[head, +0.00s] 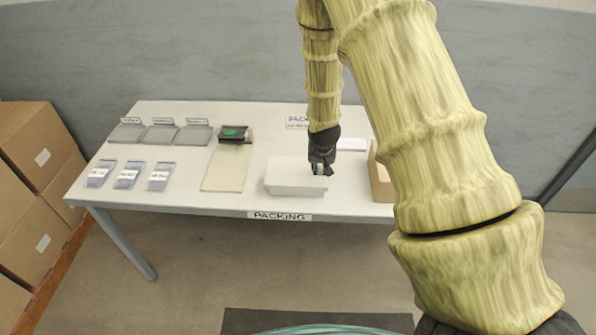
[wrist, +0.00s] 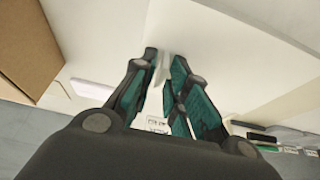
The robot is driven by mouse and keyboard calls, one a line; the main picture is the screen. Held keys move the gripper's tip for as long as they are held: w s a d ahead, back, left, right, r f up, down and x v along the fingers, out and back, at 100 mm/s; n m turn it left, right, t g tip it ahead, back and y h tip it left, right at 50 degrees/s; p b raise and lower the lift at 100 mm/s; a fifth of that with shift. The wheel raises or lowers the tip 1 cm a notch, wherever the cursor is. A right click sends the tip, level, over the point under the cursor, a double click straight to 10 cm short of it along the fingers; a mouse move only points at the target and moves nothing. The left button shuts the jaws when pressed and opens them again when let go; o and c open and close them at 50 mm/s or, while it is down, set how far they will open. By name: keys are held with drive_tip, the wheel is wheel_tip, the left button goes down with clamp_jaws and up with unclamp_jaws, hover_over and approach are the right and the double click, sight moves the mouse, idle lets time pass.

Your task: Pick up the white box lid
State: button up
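The white box lid (head: 292,170) lies on top of a low white box (head: 297,191) on the packing table. In the wrist view, a broad white surface of the lid (wrist: 215,45) fills the upper right. My gripper (head: 319,168) points down at the right part of the lid. In the wrist view my gripper (wrist: 163,62) has its teal-padded fingers drawn close together, with a thin white piece of the lid between the tips. The seam between lid and box is hard to make out.
A brown carton (head: 380,181) stands close to the right of the white box. A beige pad with a dark and green device (head: 234,133) lies to the left. Several labelled packets (head: 127,175) and grey trays (head: 161,134) sit further left. The table front (head: 235,200) is clear.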

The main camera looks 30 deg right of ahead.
drive_tip(key=shift+c, duration=0.5)
clamp_jaws()
